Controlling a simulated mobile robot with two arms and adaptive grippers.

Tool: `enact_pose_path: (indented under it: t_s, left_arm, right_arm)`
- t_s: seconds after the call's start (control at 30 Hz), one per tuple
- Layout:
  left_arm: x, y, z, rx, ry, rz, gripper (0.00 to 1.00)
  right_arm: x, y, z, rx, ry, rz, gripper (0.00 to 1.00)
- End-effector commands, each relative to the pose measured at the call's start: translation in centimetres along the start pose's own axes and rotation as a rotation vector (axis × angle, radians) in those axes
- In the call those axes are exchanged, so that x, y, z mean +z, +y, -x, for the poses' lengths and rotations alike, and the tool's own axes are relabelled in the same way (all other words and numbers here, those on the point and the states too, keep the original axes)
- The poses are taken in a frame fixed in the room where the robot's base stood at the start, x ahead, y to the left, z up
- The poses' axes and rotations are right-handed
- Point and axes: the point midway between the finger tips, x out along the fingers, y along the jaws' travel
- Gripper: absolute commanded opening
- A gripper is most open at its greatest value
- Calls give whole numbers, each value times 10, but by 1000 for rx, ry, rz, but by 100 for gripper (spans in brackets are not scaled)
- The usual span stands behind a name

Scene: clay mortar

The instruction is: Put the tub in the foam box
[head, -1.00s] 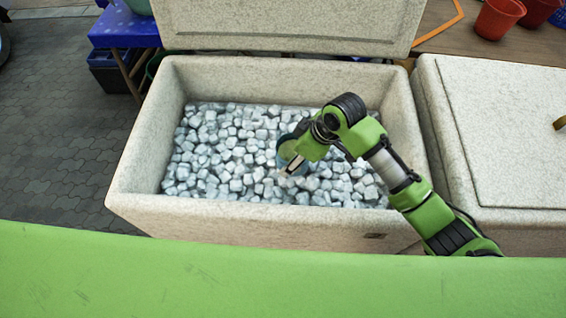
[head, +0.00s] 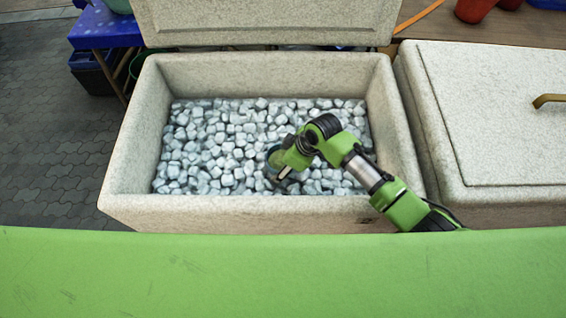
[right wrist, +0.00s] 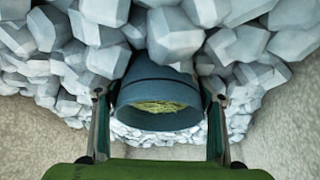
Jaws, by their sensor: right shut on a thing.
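The foam box (head: 128,165) stands open, its lid raised at the back, and is filled with pale ice-like cubes (head: 225,140). My right gripper (head: 277,172) reaches down inside the box near its front middle. It is shut on the blue-grey tub (head: 272,157), which is mostly hidden by the gripper in the head view. In the right wrist view the tub (right wrist: 160,92) sits between the two fingers (right wrist: 158,112), with something yellow-green inside it. Cubes lie close around the tub; I cannot tell whether it rests on them. My left gripper is not in view.
A second foam box with a closed lid (head: 500,110) stands at the right. A blue-covered table (head: 105,28) is behind left, and red pots (head: 476,10) stand on a wooden surface at the back right. Paved ground (head: 50,140) lies open at the left.

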Motion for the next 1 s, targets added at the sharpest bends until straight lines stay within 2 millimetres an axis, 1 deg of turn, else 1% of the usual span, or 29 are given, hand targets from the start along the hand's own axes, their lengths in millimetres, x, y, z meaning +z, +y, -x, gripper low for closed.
enact_pose_path:
  t_s: [0.03, 0.07, 0.1, 0.4, 0.53, 0.67, 0.9, 1.0]
  left_arm:
    - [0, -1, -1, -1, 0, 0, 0]
    - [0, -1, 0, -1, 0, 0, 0]
    - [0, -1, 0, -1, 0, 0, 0]
    - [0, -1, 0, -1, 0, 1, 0]
    - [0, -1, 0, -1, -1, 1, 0]
    - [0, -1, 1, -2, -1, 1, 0]
    - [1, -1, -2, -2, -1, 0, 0]
    - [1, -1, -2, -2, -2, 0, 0]
  right_arm:
    - [0, 0, -1, 0, 0, 0, 68]
    - [0, 0, -1, 0, 0, 0, 75]
    - [0, 0, -1, 0, 0, 0, 79]
    - [0, 0, 0, -1, 0, 0, 79]
    - [0, 0, 7, 0, 0, 0, 79]
    - [-1, 1, 26, 2, 2, 0, 79]
    - [-1, 2, 78, 3, 2, 1, 79]
    - [0, 1, 96, 2, 1, 1, 79]
